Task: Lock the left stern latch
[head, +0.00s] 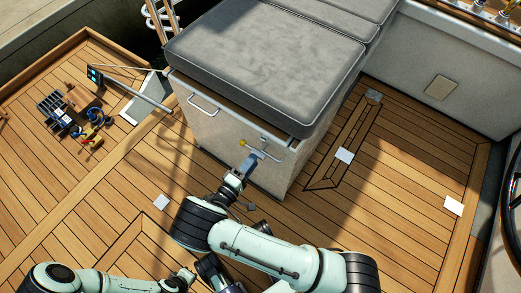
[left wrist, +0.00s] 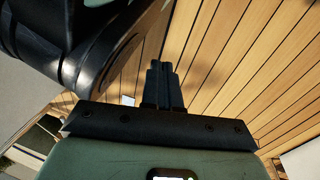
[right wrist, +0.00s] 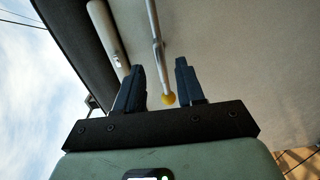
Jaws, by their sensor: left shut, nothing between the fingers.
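A latch lever with a yellow knob (head: 243,143) is on the front of the white locker (head: 215,128), just under the cushion. In the right wrist view the thin metal lever with its yellow knob (right wrist: 169,99) appears in the gap between my right fingers. My right gripper (head: 254,158) is open, close in front of the latch; whether a finger touches the lever I cannot tell. My left gripper (left wrist: 162,75) is shut and empty, over the deck boards and away from the latch. Its fingers are hard to make out in the head view.
A grey cushion (head: 265,55) overhangs the locker. A handle (head: 203,105) sits on the locker's left part. Tools, including a dark crate (head: 58,110), lie on the deck at left. White cards (head: 344,156) lie on the deck.

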